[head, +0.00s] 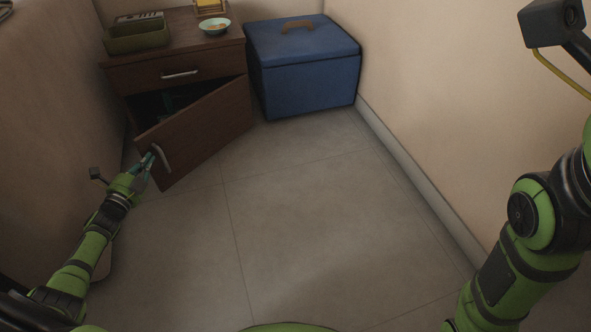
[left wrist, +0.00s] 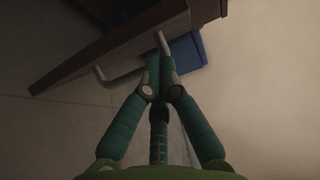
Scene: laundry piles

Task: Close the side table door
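The brown side table (head: 140,76) stands against the back wall at the upper left. Its lower door (head: 205,132) hangs wide open, with its front face towards me and a dark compartment behind it. The silver door handle (head: 161,158) is near the door's free edge. My left gripper (head: 149,161) is at this handle, by the door's free edge. In the left wrist view its teal fingers (left wrist: 160,62) are drawn together, with a pale handle (left wrist: 163,43) at their tips. Whether the handle is between them is unclear. My right gripper is outside the view.
A blue lidded box (head: 308,85) stands right of the table, close behind the door's hinge side. A green tray (head: 138,38) and a small bowl (head: 214,27) sit on the tabletop. The drawer (head: 178,72) is shut. The floor (head: 300,215) is clear.

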